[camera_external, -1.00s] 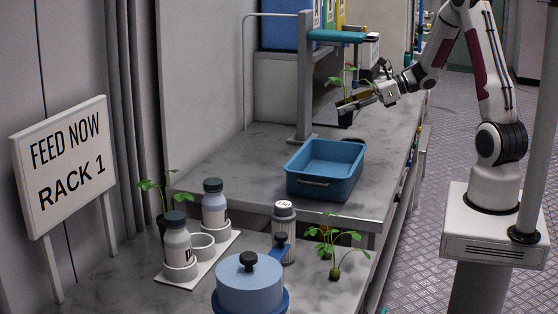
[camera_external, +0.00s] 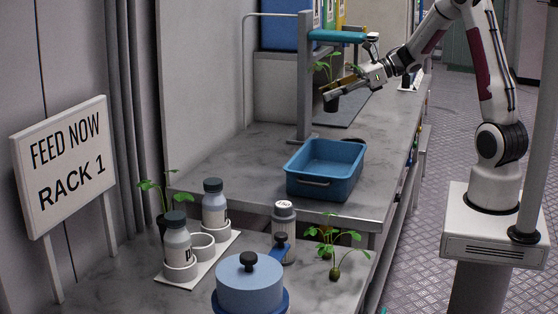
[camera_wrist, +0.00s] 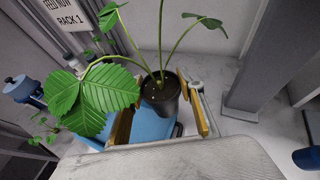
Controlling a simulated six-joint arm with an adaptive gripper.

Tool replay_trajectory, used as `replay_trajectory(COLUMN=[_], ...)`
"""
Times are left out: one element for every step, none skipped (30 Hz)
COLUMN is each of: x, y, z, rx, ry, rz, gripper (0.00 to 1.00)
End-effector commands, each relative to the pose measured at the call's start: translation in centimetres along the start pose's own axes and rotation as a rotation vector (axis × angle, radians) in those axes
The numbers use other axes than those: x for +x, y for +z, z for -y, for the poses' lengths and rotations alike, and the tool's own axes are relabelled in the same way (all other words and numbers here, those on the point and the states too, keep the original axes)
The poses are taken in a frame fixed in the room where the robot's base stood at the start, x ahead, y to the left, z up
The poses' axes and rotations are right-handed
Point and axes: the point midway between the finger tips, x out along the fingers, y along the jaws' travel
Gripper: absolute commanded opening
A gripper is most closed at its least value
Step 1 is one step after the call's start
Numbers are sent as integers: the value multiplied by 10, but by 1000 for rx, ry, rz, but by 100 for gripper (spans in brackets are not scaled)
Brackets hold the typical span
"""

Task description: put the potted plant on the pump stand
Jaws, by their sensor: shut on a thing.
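The potted plant has green leaves and a small dark pot (camera_external: 331,103). My gripper (camera_external: 340,92) is shut on the pot and holds it above the rear bench, beside the grey post. In the wrist view the pot (camera_wrist: 160,97) sits between the two tan fingers of my gripper (camera_wrist: 160,112), with broad leaves spreading to the left and up. A grey post (camera_external: 304,90) with a teal arm (camera_external: 337,36) stands on the bench. I cannot tell for sure which thing is the pump stand.
A blue tray (camera_external: 325,183) stands in front of the post. Lower on the front bench are white bottles (camera_external: 177,245), a blue lidded pot (camera_external: 249,285), small plants (camera_external: 335,272) and a "FEED NOW RACK 1" sign (camera_external: 64,165). Bare bench (camera_external: 235,160) lies left of the tray.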

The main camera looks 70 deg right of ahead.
Motion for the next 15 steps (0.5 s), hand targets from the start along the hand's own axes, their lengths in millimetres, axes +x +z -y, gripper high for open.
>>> replay_trajectory(x=[10, 16, 23, 29, 35, 43, 49, 55, 62, 68, 74, 82, 88, 94, 101], y=[4, 6, 10, 12, 15, 18, 21, 23, 27, 29, 32, 35, 37, 40, 44], z=[-5, -8, -11, -15, -18, -22, -26, -29, -34, -38, -42, -48, -52, -56, -62], rx=[-8, -13, -20, -26, -31, -37, -42, -47, -54, -60, -65, -71, -75, -80, -88], ry=[21, 33, 48, 61, 73, 90, 102, 115, 130, 143, 155, 171, 183, 195, 211], rz=[0, 0, -1, -1, -1, -1, -2, -2, -2, -2, -2, -2, -2, -2, -2], gripper=[15, 15, 15, 15, 15, 15, 15, 15, 15, 15, 15, 15, 15, 15, 15])
